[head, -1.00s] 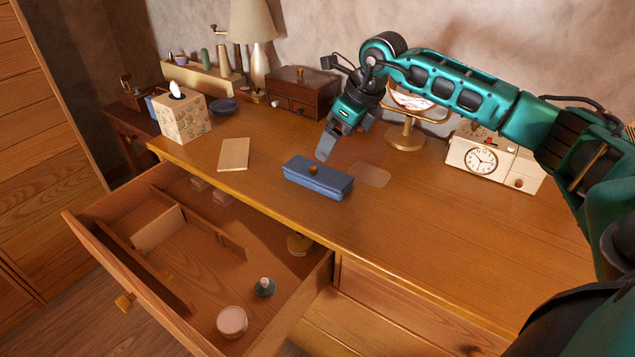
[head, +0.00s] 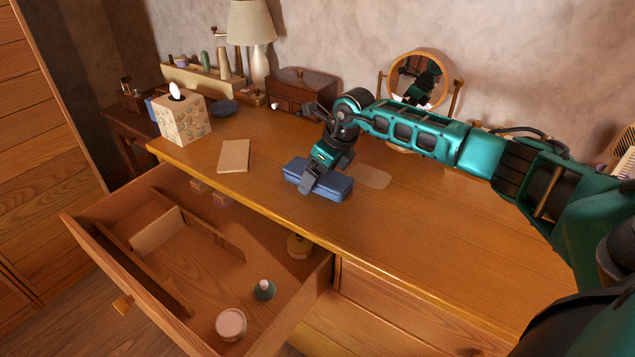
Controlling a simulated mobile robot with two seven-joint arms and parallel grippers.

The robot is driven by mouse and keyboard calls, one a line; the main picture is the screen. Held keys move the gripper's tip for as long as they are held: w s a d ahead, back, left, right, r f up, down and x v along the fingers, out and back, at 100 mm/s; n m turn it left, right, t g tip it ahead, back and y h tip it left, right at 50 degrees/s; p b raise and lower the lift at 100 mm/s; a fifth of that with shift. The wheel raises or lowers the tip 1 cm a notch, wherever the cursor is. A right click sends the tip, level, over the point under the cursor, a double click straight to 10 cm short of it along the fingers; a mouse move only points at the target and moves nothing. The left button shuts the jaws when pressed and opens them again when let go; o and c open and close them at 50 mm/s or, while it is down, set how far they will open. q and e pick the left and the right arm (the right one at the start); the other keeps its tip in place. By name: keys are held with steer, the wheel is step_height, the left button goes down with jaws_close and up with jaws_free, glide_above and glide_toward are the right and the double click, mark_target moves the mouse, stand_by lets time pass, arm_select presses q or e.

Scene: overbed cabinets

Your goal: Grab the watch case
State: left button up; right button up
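The watch case is most likely the blue oblong box (head: 335,187) lying on the wooden dresser top near its front edge. My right gripper (head: 309,183) reaches down over the middle of the box, with a grey finger in front of its near side. The brown knob seen on the box earlier is hidden behind the gripper. I cannot tell whether the fingers are closed on the box, as only one finger shows clearly. The box rests on the dresser top. My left gripper is not in view.
An open drawer (head: 175,254) juts out below the dresser top (head: 430,222), holding a few small jars. A tan notebook (head: 234,156) and a tissue box (head: 182,120) are left of the box. A round mirror (head: 419,80) and a dark wooden chest (head: 302,88) stand behind.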

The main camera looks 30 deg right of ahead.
steer(key=shift+c, duration=0.2)
steer(key=c, duration=1.2)
steer(key=shift+r, duration=0.1)
steer(key=shift+c, duration=0.4)
steer(key=shift+r, duration=0.1)
